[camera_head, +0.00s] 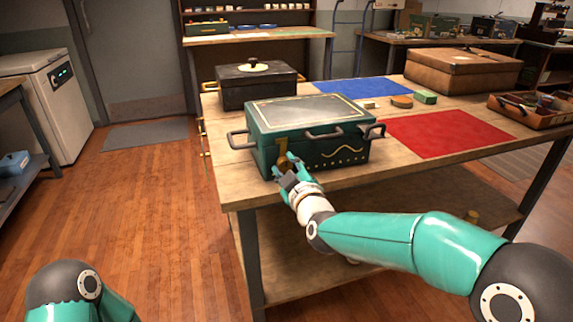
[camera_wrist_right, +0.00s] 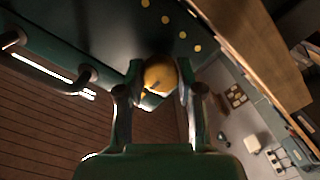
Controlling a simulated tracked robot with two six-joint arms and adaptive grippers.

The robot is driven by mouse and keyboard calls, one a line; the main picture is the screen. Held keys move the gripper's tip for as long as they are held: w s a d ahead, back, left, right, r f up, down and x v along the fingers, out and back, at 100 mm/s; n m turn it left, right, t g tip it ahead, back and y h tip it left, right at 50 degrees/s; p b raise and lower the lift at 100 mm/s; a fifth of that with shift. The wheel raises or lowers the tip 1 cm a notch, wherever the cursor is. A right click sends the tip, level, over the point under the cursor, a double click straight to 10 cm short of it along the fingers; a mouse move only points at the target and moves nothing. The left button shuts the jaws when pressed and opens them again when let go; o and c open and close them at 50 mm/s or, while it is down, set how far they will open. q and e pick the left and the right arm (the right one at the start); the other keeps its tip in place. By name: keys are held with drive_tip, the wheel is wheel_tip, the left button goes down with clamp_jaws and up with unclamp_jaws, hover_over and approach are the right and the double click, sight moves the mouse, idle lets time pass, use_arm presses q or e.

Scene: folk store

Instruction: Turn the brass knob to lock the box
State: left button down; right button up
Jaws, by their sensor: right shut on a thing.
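The green box (camera_head: 310,112) with dark handles and yellow decoration stands shut near the front left corner of the wooden table (camera_head: 235,180). The brass knob (camera_head: 283,160) is on its front face, partly hidden by my right gripper (camera_head: 289,166). In the right wrist view the round brass knob (camera_wrist_right: 159,75) sits between the two fingers of my right gripper (camera_wrist_right: 160,95), which are shut on it. The box front (camera_wrist_right: 100,35) fills the upper left there. Of my left arm only a part shows at the lower left; its gripper is out of view.
A black box (camera_head: 257,88) stands behind the green box. A blue mat (camera_head: 365,90), a red mat (camera_head: 450,133), a brown case (camera_head: 462,72) and a tool tray (camera_head: 535,113) lie to the right. Small blocks lie between the mats.

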drive_tip(key=shift+a+f+n, duration=0.15)
drive_tip(key=shift+f+n, duration=0.05)
drive_tip(key=shift+n, duration=0.3)
drive_tip(key=o, duration=1.2)
drive_tip(key=shift+r, duration=0.1)
drive_tip(key=shift+s+d+r, duration=0.1)
drive_tip(key=shift+s+d, duration=0.15)
drive_tip(key=shift+s, duration=0.2)
drive_tip(key=v, duration=1.1)
